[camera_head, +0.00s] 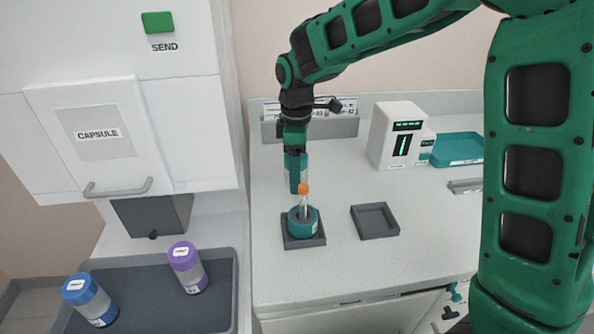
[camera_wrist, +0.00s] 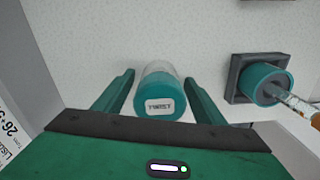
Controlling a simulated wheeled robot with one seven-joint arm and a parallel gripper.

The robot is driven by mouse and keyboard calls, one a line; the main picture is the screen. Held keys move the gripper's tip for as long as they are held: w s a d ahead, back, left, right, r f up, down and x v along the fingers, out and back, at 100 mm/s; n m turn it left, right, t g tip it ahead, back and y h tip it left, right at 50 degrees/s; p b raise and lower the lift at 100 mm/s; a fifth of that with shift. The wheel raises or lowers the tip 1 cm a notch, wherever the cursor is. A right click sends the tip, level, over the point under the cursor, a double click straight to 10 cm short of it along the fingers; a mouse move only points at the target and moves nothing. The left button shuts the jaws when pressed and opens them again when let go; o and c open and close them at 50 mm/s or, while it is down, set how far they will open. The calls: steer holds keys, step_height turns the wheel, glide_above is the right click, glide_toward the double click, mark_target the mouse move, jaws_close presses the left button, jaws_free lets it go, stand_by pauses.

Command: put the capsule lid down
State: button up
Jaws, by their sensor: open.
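The capsule lid (camera_wrist: 160,92), a pale, clear-looking cylinder with a teal end marked TWIST, is between my gripper's spread fingers (camera_wrist: 160,76) in the wrist view. Gaps show on both sides of it, and it appears to stand on the counter. In the head view my gripper (camera_head: 296,172) points down just behind the capsule base, and the lid is hard to make out there. The teal capsule base (camera_head: 310,229) sits in a dark square holder (camera_head: 290,243), with an orange-capped tube (camera_head: 303,200) upright in it. The base also shows right of the lid in the wrist view (camera_wrist: 254,84).
An empty dark square tray (camera_head: 375,221) lies right of the holder. A white device (camera_head: 394,136) and a teal tray (camera_head: 458,148) stand farther back. At left, blue-capped (camera_head: 90,300) and purple-capped (camera_head: 188,268) capsules rest in a grey bin (camera_head: 170,312) below the CAPSULE hatch (camera_head: 105,137).

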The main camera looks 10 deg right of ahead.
step_height(320, 180, up, 12)
steer(key=shift+r, duration=0.1)
stand_by(0.4)
steer(key=s+d+f+m, duration=0.1)
steer(key=s+d+m, duration=0.45)
steer(key=d, duration=0.55)
steer(key=s+d+f+m, duration=0.1)
steer(key=s+d+m, duration=0.45)
steer(key=d, duration=0.55)
steer(key=s+d+f+m, duration=0.2)
steer(key=s+d+m, duration=0.1)
steer(key=s, duration=0.3)
steer(key=s+d+f+m, duration=0.2)
steer(key=s+d+m, duration=0.1)
steer(key=s, duration=0.4)
steer(key=s+d+f+m, duration=0.3)
steer(key=s+d+m, duration=0.1)
steer(key=s, duration=0.3)
steer(key=shift+m, duration=0.5)
steer(key=shift+w+r, duration=0.1)
